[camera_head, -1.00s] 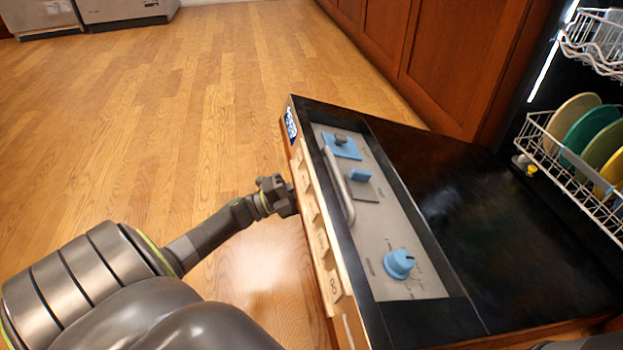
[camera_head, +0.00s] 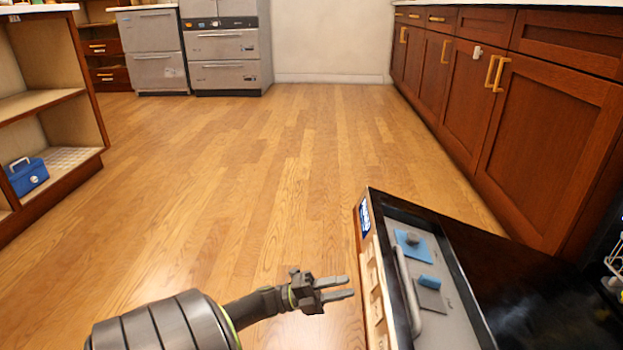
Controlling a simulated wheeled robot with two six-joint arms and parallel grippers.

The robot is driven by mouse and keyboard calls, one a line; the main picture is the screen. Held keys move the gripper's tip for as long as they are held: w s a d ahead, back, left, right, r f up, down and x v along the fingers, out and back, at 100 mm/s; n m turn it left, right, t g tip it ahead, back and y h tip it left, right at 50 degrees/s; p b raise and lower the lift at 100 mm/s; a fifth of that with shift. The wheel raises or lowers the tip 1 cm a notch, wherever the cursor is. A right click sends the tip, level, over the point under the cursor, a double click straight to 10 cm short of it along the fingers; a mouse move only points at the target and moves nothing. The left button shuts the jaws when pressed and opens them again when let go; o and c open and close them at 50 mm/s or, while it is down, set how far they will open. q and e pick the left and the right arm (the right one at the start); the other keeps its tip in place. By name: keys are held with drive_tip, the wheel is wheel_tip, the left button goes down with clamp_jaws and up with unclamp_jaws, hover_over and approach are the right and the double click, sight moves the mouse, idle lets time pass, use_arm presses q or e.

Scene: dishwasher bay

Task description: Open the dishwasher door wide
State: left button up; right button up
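The dishwasher door (camera_head: 520,290) is folded down at the lower right, its inner face up. The inner face is black with a grey panel (camera_head: 446,300) that carries a bar handle and blue parts. The near and right parts of the door are cut off by the frame. My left gripper (camera_head: 352,287) is to the left of the door's outer edge, over the wood floor. Its two fingers point right towards the door with a gap between them, and nothing is held. It appears apart from the door. My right gripper is out of view.
Wooden cabinets (camera_head: 545,125) with brass handles line the right side behind the door. A shelf unit (camera_head: 85,110) with a blue box (camera_head: 27,176) stands at the left. Grey appliances (camera_head: 225,60) stand at the back. The floor (camera_head: 270,180) between is clear.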

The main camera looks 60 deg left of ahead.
use_arm(q)
drive_tip(key=v, duration=0.8)
idle(0.4)
